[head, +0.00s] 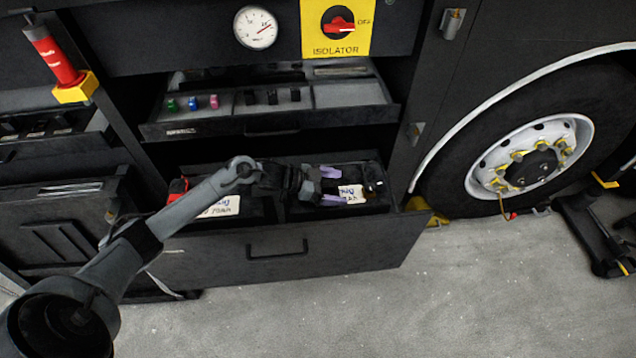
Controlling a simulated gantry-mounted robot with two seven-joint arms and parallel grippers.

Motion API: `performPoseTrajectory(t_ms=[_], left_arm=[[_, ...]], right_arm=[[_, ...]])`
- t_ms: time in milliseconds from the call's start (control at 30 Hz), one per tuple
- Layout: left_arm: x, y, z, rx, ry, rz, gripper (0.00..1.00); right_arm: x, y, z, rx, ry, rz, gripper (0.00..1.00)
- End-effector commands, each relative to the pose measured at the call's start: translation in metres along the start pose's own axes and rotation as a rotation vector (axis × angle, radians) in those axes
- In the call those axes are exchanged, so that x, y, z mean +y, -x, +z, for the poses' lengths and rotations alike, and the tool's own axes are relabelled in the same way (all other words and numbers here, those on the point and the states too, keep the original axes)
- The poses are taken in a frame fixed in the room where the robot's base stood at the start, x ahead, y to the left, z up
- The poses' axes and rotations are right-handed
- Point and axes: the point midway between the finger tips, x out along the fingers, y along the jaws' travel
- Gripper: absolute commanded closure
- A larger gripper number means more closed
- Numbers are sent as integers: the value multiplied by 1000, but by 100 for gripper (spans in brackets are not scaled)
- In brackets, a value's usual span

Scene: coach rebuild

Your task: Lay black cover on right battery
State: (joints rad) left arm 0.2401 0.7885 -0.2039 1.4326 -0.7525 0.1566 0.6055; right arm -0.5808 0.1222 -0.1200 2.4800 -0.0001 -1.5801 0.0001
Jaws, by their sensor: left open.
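My left gripper (333,187) reaches in from the left over the pulled-out lower drawer. Its two purple fingertips are apart, with nothing seen between them. The right battery (352,194), with a white label, sits in the drawer just behind and below the fingertips and is partly hidden by them. A small glossy black piece (374,180), which looks like the black cover, is at the right end of this battery, just right of the fingertips and apart from them. Whether it lies flat there is too dark to tell. My right gripper is not in view.
The left battery (218,207) is partly hidden by my arm, with a red piece (178,187) at its left. The drawer front (330,252) has a handle. Above is an open shallow drawer (345,95) with small coloured parts. A wheel (530,160) stands at right.

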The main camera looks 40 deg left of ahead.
Motion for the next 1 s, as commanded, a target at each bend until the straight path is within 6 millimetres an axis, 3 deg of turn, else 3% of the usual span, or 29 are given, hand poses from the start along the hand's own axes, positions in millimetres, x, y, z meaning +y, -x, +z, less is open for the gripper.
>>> performPoseTrajectory(t_ms=[600,1000], left_arm=[[0,98,0,-4,0,-1,7],[0,119,0,0,0,-1,7]], right_arm=[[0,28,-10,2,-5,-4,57],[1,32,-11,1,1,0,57]])
